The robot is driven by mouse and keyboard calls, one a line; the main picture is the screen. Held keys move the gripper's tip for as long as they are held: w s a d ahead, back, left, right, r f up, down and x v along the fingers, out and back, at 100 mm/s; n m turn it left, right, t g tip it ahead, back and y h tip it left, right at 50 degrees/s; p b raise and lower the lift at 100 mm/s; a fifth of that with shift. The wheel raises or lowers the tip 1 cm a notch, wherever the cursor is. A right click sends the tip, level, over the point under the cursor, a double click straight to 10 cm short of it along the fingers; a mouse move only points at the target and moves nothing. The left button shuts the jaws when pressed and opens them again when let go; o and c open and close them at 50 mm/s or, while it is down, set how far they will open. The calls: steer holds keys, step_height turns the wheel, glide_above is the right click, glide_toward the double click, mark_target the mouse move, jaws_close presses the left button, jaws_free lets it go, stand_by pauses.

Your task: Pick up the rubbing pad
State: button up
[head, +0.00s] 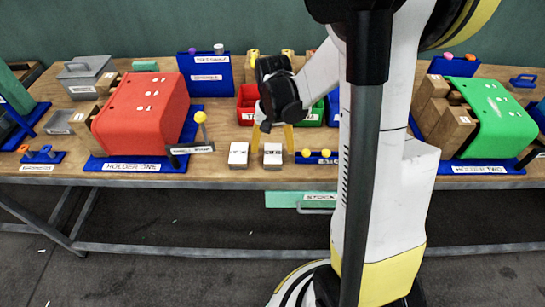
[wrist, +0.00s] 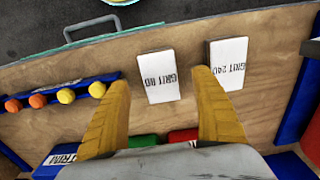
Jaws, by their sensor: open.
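Two white-topped rectangular pads lie on the wooden table near its front edge. In the wrist view, one is marked like "GRIT 80" (wrist: 158,76) and the other like "GRIT 240" (wrist: 228,63). In the head view they are the right pad (head: 272,157) and the left pad (head: 238,156). My gripper (head: 272,138) is open, its yellow fingers pointing down just behind the right pad. In the wrist view my gripper (wrist: 160,78) has its fingertips on either side of the "GRIT 80" pad, with a gap at each. I cannot tell the fingertips' height above the table.
A blue rack with yellow and orange balls (wrist: 67,95) stands beside the pads. A red holder (head: 145,112) is at left and a green holder (head: 490,118) at right. A green drawer (head: 300,200) hangs below the table.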

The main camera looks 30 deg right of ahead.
mark_target(273, 152)
steer(key=f, duration=0.1)
steer(key=f+b, duration=0.1)
steer(key=f, duration=0.1)
steer(key=f+b, duration=0.1)
steer(key=shift+w+d+f, duration=0.2)
steer(key=shift+w+f, duration=0.05)
steer(key=shift+f, duration=0.05)
steer(key=shift+r, duration=0.1)
steer(key=c, duration=1.2)
step_height(273, 152, up, 4)
steer(key=shift+r+p, duration=0.1)
steer(key=shift+p, duration=1.05)
steer(key=s+d+r+p, duration=0.1)
steer(key=d+r, duration=0.1)
steer(key=d, duration=0.1)
steer(key=s+d+r+p, duration=0.1)
steer(key=s+d+r, duration=0.1)
steer(key=d, duration=0.2)
steer(key=s+d+r+p, duration=0.1)
steer(key=d+r, duration=0.2)
steer(key=shift+s+d+p, duration=0.3)
steer(key=shift+d+p, duration=0.05)
steer(key=shift+d, duration=0.05)
steer(key=shift+f, duration=0.1)
steer(key=o, duration=0.5)
steer(key=shift+c, duration=0.2)
steer(key=c, duration=0.4)
